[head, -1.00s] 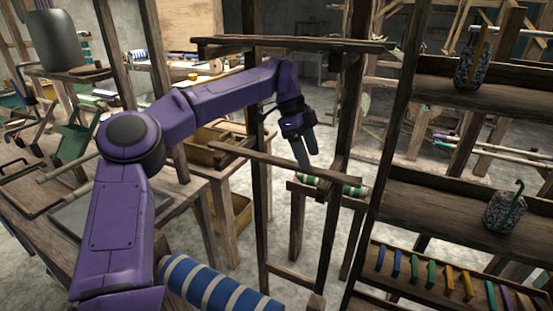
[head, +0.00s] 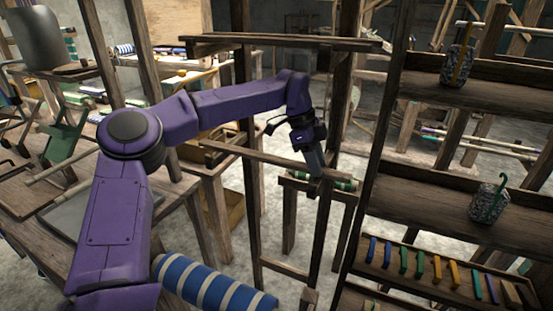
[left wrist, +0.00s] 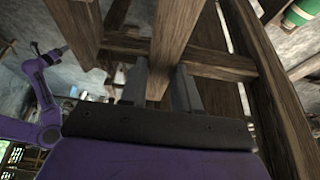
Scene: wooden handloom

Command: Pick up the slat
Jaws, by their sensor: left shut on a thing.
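The slat looks to be the long plain wooden bar (head: 255,156) that runs level across the loom in the middle of the head view. My left gripper (head: 316,166) reaches down over the right part of this bar. In the left wrist view the two grey fingers (left wrist: 160,92) stand on either side of a wooden bar (left wrist: 172,45), shut on it. The fingertips are partly hidden by the wood. My other purple arm shows at the left of the wrist view, its right gripper (left wrist: 60,52) too small to read.
A green-and-white striped roll (head: 335,181) lies just beyond the fingers. Upright loom posts (head: 345,90) and a top beam (head: 270,42) stand close around the arm. A blue striped roll (head: 215,290) is in front.

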